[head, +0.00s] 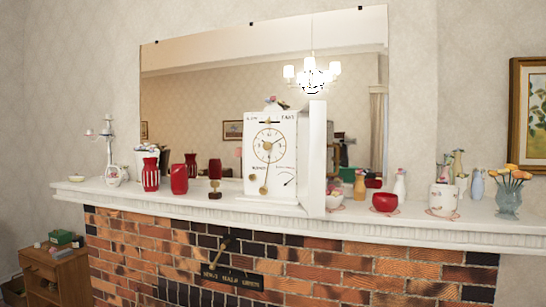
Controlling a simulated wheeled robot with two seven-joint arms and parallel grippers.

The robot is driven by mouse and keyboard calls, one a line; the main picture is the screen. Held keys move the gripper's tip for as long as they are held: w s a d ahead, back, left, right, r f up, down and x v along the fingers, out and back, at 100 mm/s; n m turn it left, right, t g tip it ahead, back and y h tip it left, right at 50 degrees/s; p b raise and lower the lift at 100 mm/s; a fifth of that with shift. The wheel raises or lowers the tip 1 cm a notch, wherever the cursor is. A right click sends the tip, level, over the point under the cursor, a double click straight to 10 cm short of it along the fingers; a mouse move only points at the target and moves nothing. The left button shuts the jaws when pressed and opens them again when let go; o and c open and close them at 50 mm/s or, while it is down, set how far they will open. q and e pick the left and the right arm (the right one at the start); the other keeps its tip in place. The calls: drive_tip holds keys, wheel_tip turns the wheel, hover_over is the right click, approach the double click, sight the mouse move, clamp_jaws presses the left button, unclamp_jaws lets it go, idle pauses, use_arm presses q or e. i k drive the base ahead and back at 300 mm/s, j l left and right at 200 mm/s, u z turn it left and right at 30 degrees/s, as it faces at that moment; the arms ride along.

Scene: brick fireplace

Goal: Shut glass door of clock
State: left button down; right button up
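A white clock (269,172) with a gold dial ring and a pendulum stands upright near the middle of the white mantel shelf. Its door (317,158) stands open at the clock's right side. It is swung outward and seen nearly edge-on as a tall white panel, so its glass cannot be made out. Neither of my grippers is in view.
The mantel shelf (225,204) also holds red vases (151,174), a red bowl (385,202) right of the door, a white canister (443,198) and a flower vase (508,203). A mirror (205,120) hangs behind. A wooden cabinet (57,279) stands at lower left.

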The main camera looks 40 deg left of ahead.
sight(312, 145)
drive_tip(key=i+l, duration=0.2)
drive_tip(key=l, duration=0.15)
drive_tip(key=i+l, duration=0.25)
drive_tip(key=i+l+u, duration=0.1)
drive_tip(key=u, duration=0.35)
drive_tip(key=l+u, duration=0.25)
drive_tip(key=u, duration=0.15)
drive_tip(key=l+u, duration=0.2)
drive_tip(key=u, duration=0.25)
drive_tip(key=l+u, duration=0.25)
drive_tip(key=u, duration=0.15)
